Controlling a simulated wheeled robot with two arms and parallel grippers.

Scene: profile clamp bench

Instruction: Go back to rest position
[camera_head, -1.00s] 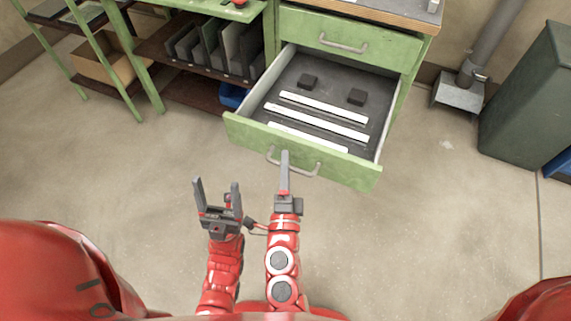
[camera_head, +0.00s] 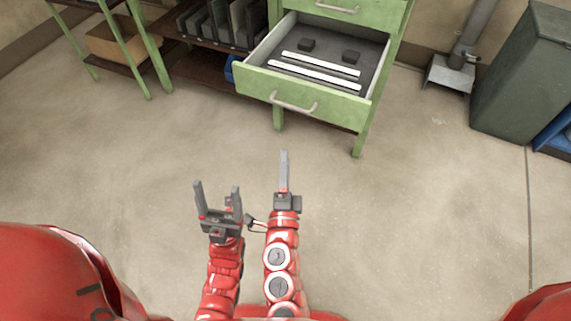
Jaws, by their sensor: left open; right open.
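My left gripper (camera_head: 217,192) is open and empty above the floor, with its two fingers pointing away from me. My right gripper (camera_head: 284,160) is just to its right, seen edge-on so its fingers overlap; it is open and holds nothing visible. Both are in front of the green bench and apart from its open drawer (camera_head: 300,101).
The drawer sticks out from the green bench with its handle (camera_head: 292,106) facing me. A shelf with dark upright plates (camera_head: 222,22) stands at left. A dark green bin (camera_head: 520,75) and a metal pipe stand at right. The floor (camera_head: 420,200) between is clear.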

